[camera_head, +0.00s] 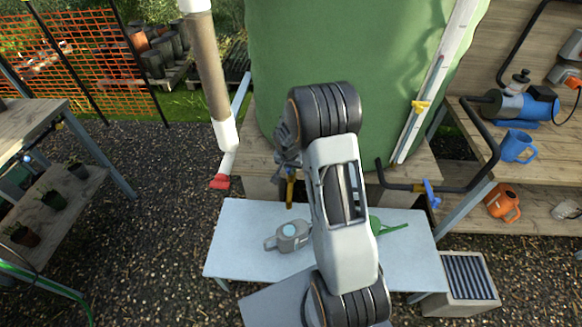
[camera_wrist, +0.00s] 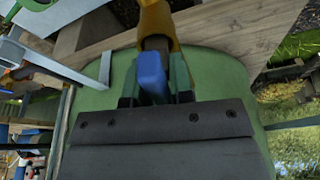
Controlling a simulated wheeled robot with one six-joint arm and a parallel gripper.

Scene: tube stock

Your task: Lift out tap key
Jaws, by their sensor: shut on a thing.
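In the wrist view, the fingers of my gripper (camera_wrist: 152,88) are closed on a blue block-like piece (camera_wrist: 151,72), which I take to be the tap key. A yellow brass-coloured fitting (camera_wrist: 158,22) is right beyond it with a dark part between; I cannot tell whether they are joined. In the head view, a yellow piece (camera_head: 290,188) shows beneath my wrist at the front of the green tank (camera_head: 265,60). The fingertips and the blue piece are hidden there behind my arm.
A pale bench (camera_head: 235,262) below holds a grey can (camera_head: 288,237) and a green funnel-like thing (camera_head: 388,226). A brown-and-white pipe (camera_head: 209,75) stands at left. A black hose (camera_head: 480,155) with a blue tap (camera_head: 431,193) is at right. Gravel lies open at left.

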